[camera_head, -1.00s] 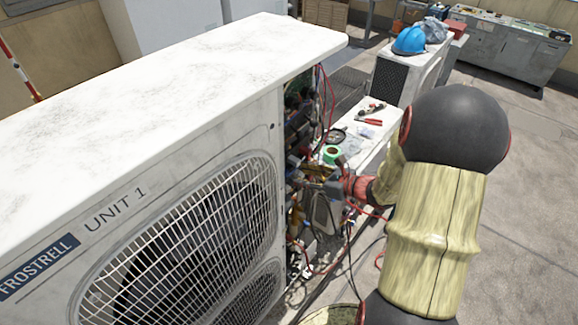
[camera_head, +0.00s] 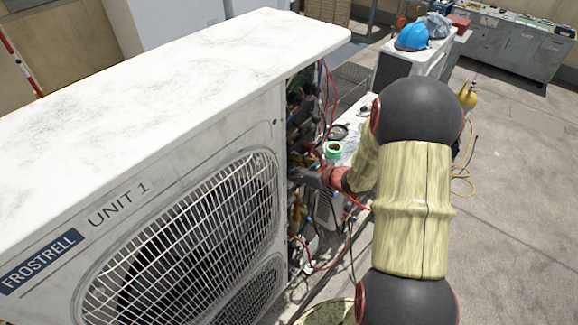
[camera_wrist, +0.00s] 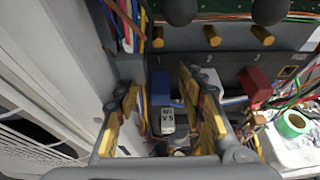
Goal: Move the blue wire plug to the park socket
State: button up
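In the wrist view a blue plug (camera_wrist: 160,84) with a pale label (camera_wrist: 167,120) reading something like "V5" sits at the dark socket bar (camera_wrist: 222,78), below the number 1. My gripper (camera_wrist: 160,93) has its yellow-padded fingers apart, one on each side of the plug, with gaps visible; contact is not evident. A red plug (camera_wrist: 256,86) is on the bar to the right. A small tan-framed opening (camera_wrist: 289,71) lies beyond it; I cannot tell whether this is the park socket. In the head view my gripper (camera_head: 322,178) is at the unit's open side, and the plug cannot be made out.
The white condenser cabinet (camera_head: 150,90) stands close on the left. Loose coloured wires (camera_wrist: 296,92) hang to the right of the red plug. A green tape roll (camera_wrist: 292,124) lies on a white surface nearby. Open rooftop floor (camera_head: 515,180) is on the right.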

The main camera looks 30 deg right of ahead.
jog(key=shift+c, duration=0.7)
jog(key=c, duration=0.8)
grip_shut()
